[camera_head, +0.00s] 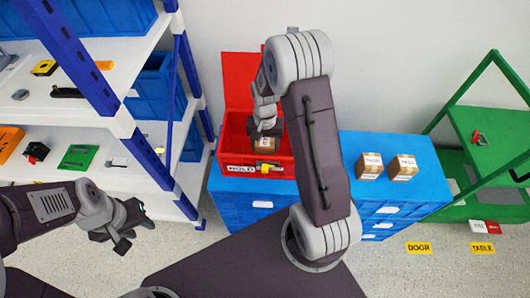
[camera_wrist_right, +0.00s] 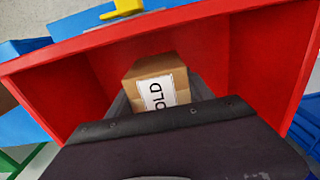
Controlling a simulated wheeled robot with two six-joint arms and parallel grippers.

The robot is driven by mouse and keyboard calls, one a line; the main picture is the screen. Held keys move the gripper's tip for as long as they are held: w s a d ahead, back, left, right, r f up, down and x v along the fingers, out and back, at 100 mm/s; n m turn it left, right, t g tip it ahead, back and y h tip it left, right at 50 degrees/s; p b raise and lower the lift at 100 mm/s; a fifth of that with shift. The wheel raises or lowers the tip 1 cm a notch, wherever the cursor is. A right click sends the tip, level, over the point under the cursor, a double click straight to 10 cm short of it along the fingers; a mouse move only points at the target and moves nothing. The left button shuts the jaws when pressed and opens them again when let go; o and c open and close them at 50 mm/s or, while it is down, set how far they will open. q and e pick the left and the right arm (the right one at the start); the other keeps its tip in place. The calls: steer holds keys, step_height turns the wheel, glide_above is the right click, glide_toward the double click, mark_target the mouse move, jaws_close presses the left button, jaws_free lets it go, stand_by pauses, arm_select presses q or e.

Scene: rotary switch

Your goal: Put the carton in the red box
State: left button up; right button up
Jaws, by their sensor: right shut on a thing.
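The carton (camera_head: 264,144) is a small brown box with a white label, inside the open red box (camera_head: 284,160). My right gripper (camera_head: 266,128) reaches down into the red box and is shut on the carton. In the right wrist view the carton (camera_wrist_right: 150,78) shows beyond the dark gripper body, with the red box's walls (camera_wrist_right: 62,88) around it. The gripper body hides the carton's near part, and I cannot tell if it touches the floor. My left gripper (camera_head: 130,226) is empty, its fingers apart, away from the red box at lower left.
The red box's lid (camera_head: 240,82) stands open at the back. The box is on a blue cabinet (camera_head: 240,205). Two other cartons stand on the cabinet, left (camera_head: 370,165) and right (camera_head: 402,167). A white shelf (camera_head: 150,165) with blue posts is at left, a green cart (camera_head: 480,125) at right.

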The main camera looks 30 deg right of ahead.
mark_target(265, 152)
step_height(265, 152, down, 3)
steer(key=shift+f+b, duration=0.15)
steer(key=shift+b, duration=0.3)
steer(key=shift+w+f, duration=0.1)
steer(key=shift+f, duration=0.1)
steer(key=o, duration=1.8)
steer(key=shift+f, duration=0.15)
steer(key=shift+c, duration=0.2)
